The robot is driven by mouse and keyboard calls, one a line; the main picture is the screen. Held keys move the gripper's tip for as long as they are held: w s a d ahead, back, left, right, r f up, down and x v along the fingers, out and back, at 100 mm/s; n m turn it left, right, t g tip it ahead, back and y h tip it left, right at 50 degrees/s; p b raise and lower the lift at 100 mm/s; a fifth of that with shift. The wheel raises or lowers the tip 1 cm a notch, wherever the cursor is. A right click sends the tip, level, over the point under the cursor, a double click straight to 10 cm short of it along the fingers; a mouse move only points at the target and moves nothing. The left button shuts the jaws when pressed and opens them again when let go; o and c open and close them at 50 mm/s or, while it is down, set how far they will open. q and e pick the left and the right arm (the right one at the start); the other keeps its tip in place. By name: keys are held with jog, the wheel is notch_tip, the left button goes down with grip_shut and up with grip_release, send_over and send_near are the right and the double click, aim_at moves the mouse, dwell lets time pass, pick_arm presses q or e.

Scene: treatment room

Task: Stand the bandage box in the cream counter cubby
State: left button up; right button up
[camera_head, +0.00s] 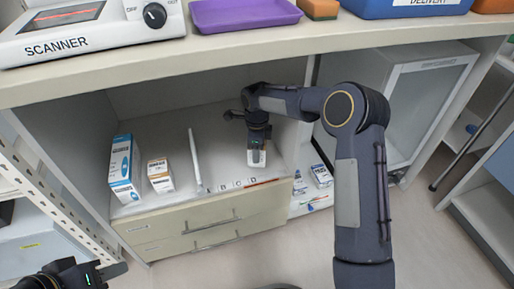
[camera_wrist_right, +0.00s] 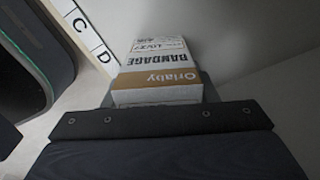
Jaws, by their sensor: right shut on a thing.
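The bandage box (camera_head: 256,158) is a small white box with a brown end, held by my right gripper (camera_head: 257,139) inside the cream counter cubby (camera_head: 219,130). In the right wrist view the box (camera_wrist_right: 158,62) shows its BANDAGE print, between the dark fingers of the right gripper (camera_wrist_right: 158,92). The box is near the lettered strip (camera_head: 240,184) at the cubby's front edge. I cannot tell whether it touches the cubby floor. My left gripper (camera_head: 112,270) is at the lower left, away from the cubby; its fingers are too unclear to judge.
A blue-and-white box (camera_head: 123,168) and a brown-and-white box (camera_head: 160,175) stand at the cubby's left. A thin white divider (camera_head: 195,160) separates them from the held box. The countertop (camera_head: 300,40) overhangs above. Drawers (camera_head: 205,225) are below. Floor around the held box looks clear.

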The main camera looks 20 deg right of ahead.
jog(key=shift+f+b, duration=0.3)
jog(key=shift+f, duration=0.25)
dwell(0.4)
jog(key=o, duration=1.2)
